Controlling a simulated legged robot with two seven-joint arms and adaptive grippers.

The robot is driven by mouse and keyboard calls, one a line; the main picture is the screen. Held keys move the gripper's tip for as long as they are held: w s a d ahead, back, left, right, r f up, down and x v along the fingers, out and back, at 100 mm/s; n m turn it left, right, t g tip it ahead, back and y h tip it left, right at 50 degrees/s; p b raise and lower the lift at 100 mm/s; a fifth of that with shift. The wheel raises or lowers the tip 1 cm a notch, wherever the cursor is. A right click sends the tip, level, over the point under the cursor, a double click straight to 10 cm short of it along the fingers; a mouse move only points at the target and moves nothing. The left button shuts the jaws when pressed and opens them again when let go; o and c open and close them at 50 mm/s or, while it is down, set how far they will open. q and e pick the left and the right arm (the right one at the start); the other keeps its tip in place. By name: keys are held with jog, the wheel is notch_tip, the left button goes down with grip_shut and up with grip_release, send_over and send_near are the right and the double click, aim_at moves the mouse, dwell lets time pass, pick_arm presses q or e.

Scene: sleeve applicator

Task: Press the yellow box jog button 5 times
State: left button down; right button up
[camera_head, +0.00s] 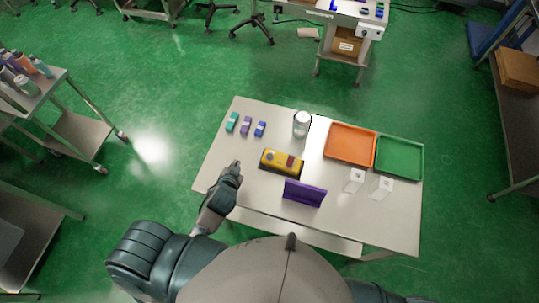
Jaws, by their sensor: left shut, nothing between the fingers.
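The yellow box (281,162) lies on the grey table (335,205), near its middle. It has a dark reddish patch toward its right end and a small dark spot toward its left. Which mark is the jog button is too small to tell. My left gripper (236,164) is shut and empty. It is at the table's left part, left of the yellow box and apart from it in the picture. My right gripper is not in view.
A purple stand (304,193) is in front of the yellow box. A silver can (302,123) stands behind it. Several small coloured items (246,125) lie at the back left. An orange tray (350,146) and a green tray (400,158) lie at the right, with white holders (355,180) in front.

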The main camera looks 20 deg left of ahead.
pick_arm(q)
jog(key=w+d+r+m+t+h, duration=0.1)
jog(key=w+d+r+m+t, duration=0.1)
jog(key=w+r+t, duration=0.4)
jog(key=w+d+r+m+t+h, duration=0.1)
jog(key=w+d+r+m+t, duration=0.15)
jog(key=r, duration=0.55)
jog(key=d+r+m+g+h, duration=0.3)
jog(key=d+r+m+h, duration=0.5)
jog(key=d+m+h, duration=0.65)
notch_tip(320, 180, down, 10)
jog(key=s+m+g, duration=0.2)
jog(key=m+g, duration=0.7)
jog(key=m, duration=0.5)
jog(key=w+a+f+m+y, duration=0.1)
jog(key=w+a+f+y, duration=0.3)
jog(key=a+f+y, duration=0.3)
jog(key=a+f, duration=0.1)
jog(key=a, duration=0.2)
jog(key=shift+w+a+g, duration=0.3)
jog(key=shift+a+g, duration=0.05)
jog(key=shift+f+y, duration=0.1)
jog(key=shift+y, duration=0.15)
